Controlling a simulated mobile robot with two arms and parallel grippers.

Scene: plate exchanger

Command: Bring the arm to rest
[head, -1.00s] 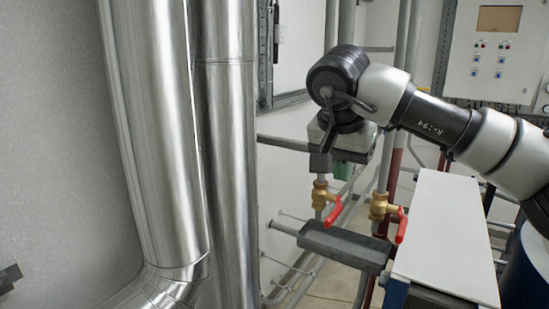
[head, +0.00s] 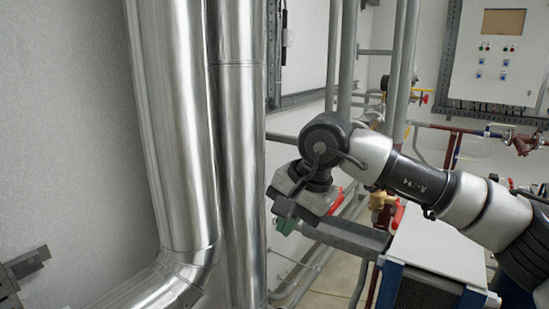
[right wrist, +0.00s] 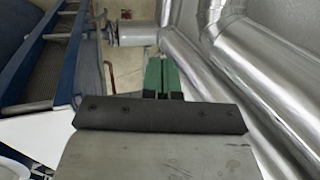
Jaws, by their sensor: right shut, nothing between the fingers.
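My right gripper (head: 287,226) hangs at the end of the right arm in the middle of the head view, tilted down and to the left. Its green fingertips show in the right wrist view (right wrist: 162,76), pressed together with nothing between them. It is in free air between the tall silvery pipes and the dark grey tray. A dark grey piece of my left gripper (head: 24,264) shows at the left edge of the head view; its fingertips are not clear.
Tall silvery pipes (head: 178,120) stand left of the right gripper. A dark grey tray (head: 352,238) and a white-topped blue unit (head: 437,243) lie below the right arm. A control panel (head: 500,55) hangs at the back right.

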